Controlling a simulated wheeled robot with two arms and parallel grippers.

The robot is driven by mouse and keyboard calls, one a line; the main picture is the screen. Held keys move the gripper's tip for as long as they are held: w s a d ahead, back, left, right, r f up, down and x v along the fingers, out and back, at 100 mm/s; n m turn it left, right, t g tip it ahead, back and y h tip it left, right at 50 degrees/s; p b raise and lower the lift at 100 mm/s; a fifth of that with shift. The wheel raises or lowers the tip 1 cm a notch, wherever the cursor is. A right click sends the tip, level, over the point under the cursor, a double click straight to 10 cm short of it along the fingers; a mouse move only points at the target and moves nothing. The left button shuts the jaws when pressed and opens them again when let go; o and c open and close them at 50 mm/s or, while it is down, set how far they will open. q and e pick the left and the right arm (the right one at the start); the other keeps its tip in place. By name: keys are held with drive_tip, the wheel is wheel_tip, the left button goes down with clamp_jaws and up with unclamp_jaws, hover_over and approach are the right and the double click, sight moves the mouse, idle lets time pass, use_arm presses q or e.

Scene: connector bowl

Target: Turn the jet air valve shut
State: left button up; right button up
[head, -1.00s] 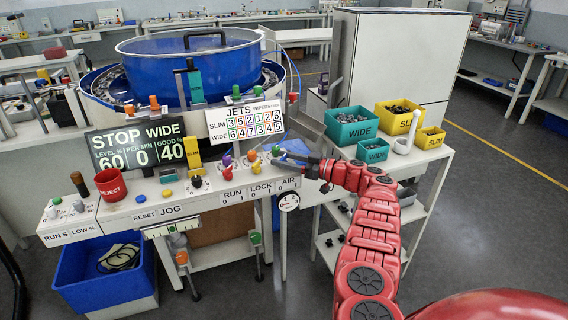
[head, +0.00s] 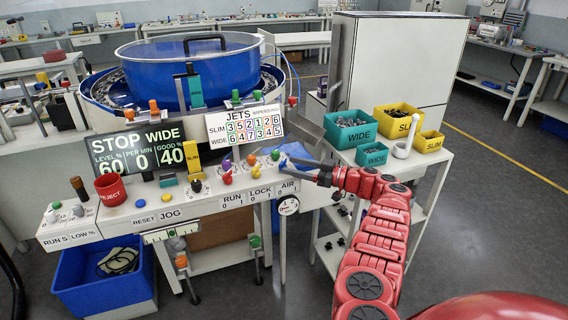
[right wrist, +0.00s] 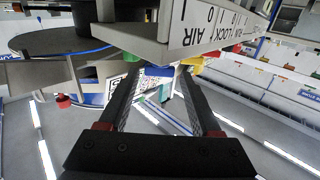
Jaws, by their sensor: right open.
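The AIR label (head: 288,187) is at the right end of the machine's front panel (head: 215,204), beside RUN and LOCK. My right gripper (head: 286,165) is open at this end of the panel, with its fingers pointing left. In the right wrist view a blue part (right wrist: 159,71) shows beyond and between the fingertips, under the panel edge; I cannot tell whether it is the jet air valve. The fingers do not visibly hold anything. The valve's handle position is not clear in the head view. My left gripper is not in view.
A round gauge (head: 288,205) hangs below the panel's right end. Several coloured knobs, such as a green one (head: 275,155), stand close to the gripper. Green bins (head: 350,130) and yellow bins (head: 398,120) stand on a cart to the right.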

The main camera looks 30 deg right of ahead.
drive_tip(key=v, duration=1.3)
drive_tip(key=shift+s+d, duration=0.1)
